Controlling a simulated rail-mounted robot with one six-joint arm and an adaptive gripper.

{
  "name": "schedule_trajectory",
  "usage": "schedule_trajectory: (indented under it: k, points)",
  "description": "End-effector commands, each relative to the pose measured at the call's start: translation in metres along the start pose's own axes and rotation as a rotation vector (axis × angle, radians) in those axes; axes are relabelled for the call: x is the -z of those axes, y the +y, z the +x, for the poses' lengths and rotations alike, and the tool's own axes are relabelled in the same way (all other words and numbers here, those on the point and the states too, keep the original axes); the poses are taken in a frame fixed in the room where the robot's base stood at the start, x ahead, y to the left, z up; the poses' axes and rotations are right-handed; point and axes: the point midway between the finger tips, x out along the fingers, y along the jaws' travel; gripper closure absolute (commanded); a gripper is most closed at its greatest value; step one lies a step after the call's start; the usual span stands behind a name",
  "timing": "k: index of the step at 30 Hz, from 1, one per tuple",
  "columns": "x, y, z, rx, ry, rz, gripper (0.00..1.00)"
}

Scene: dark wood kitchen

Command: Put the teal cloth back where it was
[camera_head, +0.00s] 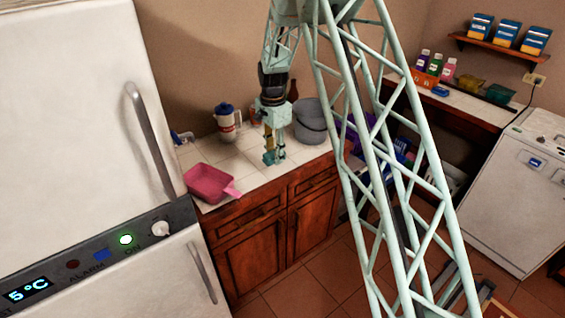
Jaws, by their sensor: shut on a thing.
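My gripper (273,157) hangs low over the white tiled counter, pointing down, between the white and blue jug and the grey pots. It is shut on a small teal thing at its fingertips, which looks like the teal cloth (269,158). The cloth is close in colour to my pale teal gripper, so its outline and whether it touches the tiles are hard to tell.
A pink dustpan (208,183) lies at the counter's front left. The jug (227,122) stands behind, and the grey pots (309,122) are at right. A white fridge (70,110) borders the counter on the left. Free tiles (245,172) lie between dustpan and gripper.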

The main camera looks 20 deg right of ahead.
Motion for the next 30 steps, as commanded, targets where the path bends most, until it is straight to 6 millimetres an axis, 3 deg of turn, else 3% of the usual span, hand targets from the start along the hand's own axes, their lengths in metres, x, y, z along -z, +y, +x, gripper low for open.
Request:
schedule_trajectory:
  k: [6,12,18,30]
  points:
    - [0.013,0.050,0.011,0.000,0.000,-0.008,0.84]
    - [0.018,0.081,0.016,0.001,0.000,-0.016,0.84]
    - [0.021,0.092,0.017,0.001,0.000,-0.020,0.84]
    - [0.021,0.090,0.017,0.002,0.000,-0.020,0.84]
